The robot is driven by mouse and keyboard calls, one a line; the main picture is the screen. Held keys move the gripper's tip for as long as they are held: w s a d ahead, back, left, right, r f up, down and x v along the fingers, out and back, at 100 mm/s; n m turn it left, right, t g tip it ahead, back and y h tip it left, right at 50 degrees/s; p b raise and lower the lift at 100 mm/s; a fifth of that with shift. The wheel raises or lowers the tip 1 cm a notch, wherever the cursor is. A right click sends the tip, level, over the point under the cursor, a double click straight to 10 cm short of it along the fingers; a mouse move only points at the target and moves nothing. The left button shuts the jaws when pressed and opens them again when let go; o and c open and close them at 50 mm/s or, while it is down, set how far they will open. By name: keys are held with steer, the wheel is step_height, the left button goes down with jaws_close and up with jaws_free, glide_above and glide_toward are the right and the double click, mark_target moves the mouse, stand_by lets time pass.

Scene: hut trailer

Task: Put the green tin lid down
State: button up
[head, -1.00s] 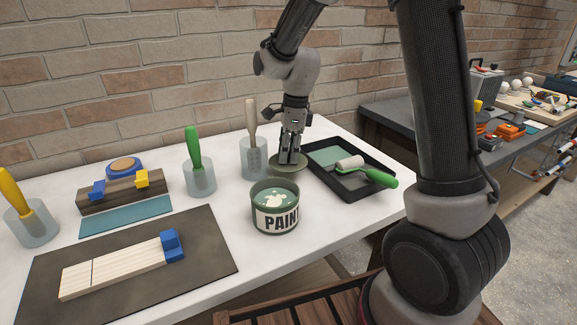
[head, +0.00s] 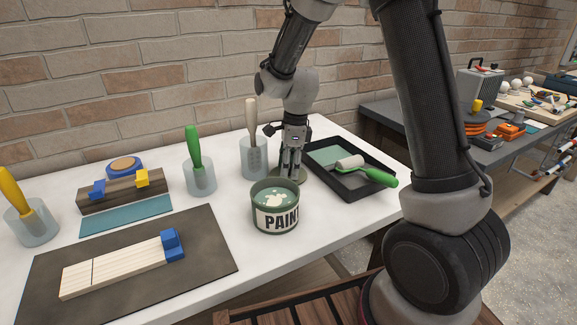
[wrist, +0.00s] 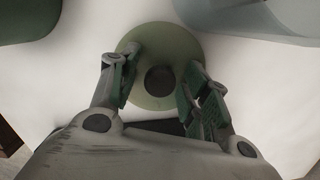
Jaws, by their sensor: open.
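The green tin lid (head: 301,179) appears to lie flat on the white table just behind the open paint tin (head: 276,218), partly hidden by the tin and my fingers. In the wrist view the lid (wrist: 151,94) is a pale green disc with a dark round knob (wrist: 159,80) at its middle. My gripper (head: 291,172) points down over the lid. Its fingers (wrist: 164,62) stand apart on either side of the knob, open and not closed on it.
A black paint tray (head: 350,186) with a green-handled roller (head: 367,174) lies close right of the lid. A clear cup (head: 254,160) with a pale-handled tool stands close left. A brick wall (head: 120,70) rises behind.

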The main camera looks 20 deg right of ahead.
steer(key=shift+r, duration=0.1)
steer(key=s+d+r+n+t, duration=0.1)
steer(key=s+d+r+n, duration=0.15)
steer(key=r, duration=0.55)
steer(key=s+d+r+n, duration=0.1)
steer(key=s+d+r, duration=0.2)
steer(key=r, duration=0.6)
steer(key=s+d+r+n+t, duration=0.1)
steer(key=s+d+n, duration=0.2)
steer(key=s+n, duration=0.2)
steer(key=s+d+r+n+t+h, duration=0.1)
steer(key=s+d+n, duration=0.2)
steer(key=s+n, duration=0.3)
steer(key=s+d+r+n+t, duration=0.1)
steer(key=s+d+n, duration=0.2)
steer(key=s, duration=0.6)
steer(key=n, duration=0.2)
steer(key=shift+s+d+n, duration=0.2)
steer(key=shift+s+n, duration=0.05)
steer(key=shift+n, duration=0.1)
